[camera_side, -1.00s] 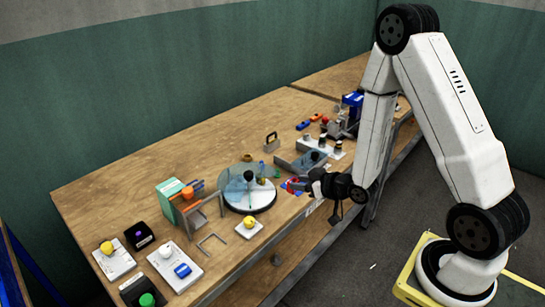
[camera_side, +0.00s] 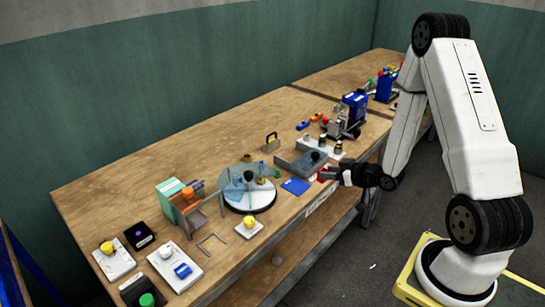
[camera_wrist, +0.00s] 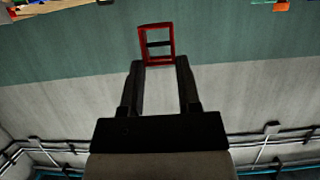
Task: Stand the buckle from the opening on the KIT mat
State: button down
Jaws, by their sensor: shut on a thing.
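My gripper (camera_side: 325,175) is shut on the red buckle (camera_wrist: 173,42). In the wrist view, the buckle is a rectangular red frame with a dark crossbar, held by its lower edge between the two fingertips (camera_wrist: 160,63). In the side view, only a small red part of the buckle (camera_side: 321,176) shows at the fingertips, over the table's front edge. A flat blue mat (camera_side: 295,186) lies just left of my gripper; its lettering is too small to read, so I cannot confirm that it is the KIT mat. I cannot make out the opening.
A grey block fixture (camera_side: 300,163) stands right behind my gripper, with a blue press (camera_side: 350,115) farther right. A round glass-covered turntable (camera_side: 248,190) stands left of the mat. A yellow-knobbed block (camera_side: 249,225) sits near the front edge.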

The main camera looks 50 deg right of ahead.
jog(key=shift+s+d, duration=0.1)
jog(key=shift+d, duration=0.2)
jog(key=shift+f, duration=0.1)
send_over(303, 189)
jog(key=s, duration=0.1)
jog(key=f, duration=0.8)
jog(key=shift+s+a+f, duration=0.2)
jog(key=shift+a, duration=0.1)
jog(key=shift+w+d+f, duration=0.15)
jog(key=shift+w+f, duration=0.2)
jog(key=shift+f, duration=0.1)
jog(key=shift+w+d+f, duration=0.1)
jog(key=shift+w+f, duration=0.15)
jog(key=shift+f, duration=1.55)
